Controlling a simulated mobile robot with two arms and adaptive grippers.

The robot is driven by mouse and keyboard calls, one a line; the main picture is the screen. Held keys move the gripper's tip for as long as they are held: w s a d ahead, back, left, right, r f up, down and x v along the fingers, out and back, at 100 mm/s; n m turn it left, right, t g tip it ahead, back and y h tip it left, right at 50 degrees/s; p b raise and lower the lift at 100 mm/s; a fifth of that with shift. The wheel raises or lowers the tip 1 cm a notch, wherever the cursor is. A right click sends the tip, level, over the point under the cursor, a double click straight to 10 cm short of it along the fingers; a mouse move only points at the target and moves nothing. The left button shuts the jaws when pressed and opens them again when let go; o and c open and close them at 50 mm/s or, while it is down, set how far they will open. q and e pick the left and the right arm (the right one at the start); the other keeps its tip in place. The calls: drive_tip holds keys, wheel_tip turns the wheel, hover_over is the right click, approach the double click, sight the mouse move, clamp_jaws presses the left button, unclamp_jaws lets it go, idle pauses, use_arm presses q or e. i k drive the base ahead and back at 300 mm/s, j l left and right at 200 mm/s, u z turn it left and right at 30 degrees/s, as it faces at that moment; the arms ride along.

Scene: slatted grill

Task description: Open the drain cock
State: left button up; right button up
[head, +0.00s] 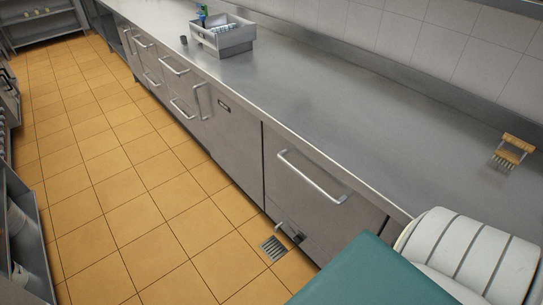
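The drain cock (290,232) is a small metal fitting with a dark part, low on the front of the steel cabinet near the floor. It is small in the head view, so I cannot tell how its handle is set. A square floor drain grate (273,248) lies in the tiles just in front of and below it. No liquid shows at the grate. Neither of my grippers is in view.
A steel counter (330,110) runs along the wall. Handled drawers and a door (310,190) face the aisle. The tiled floor (130,180) is clear.

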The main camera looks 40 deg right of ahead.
sight(298, 239)
drive_tip(key=i, duration=2.25)
drive_tip(key=i+z, duration=0.15)
drive_tip(key=z, duration=0.3)
drive_tip(key=i+j+z, duration=0.1)
drive_tip(key=z, duration=0.3)
drive_tip(key=i+j+z, duration=0.15)
drive_tip(key=z, duration=0.3)
drive_tip(key=i+j+z, duration=0.2)
drive_tip(key=z, duration=0.2)
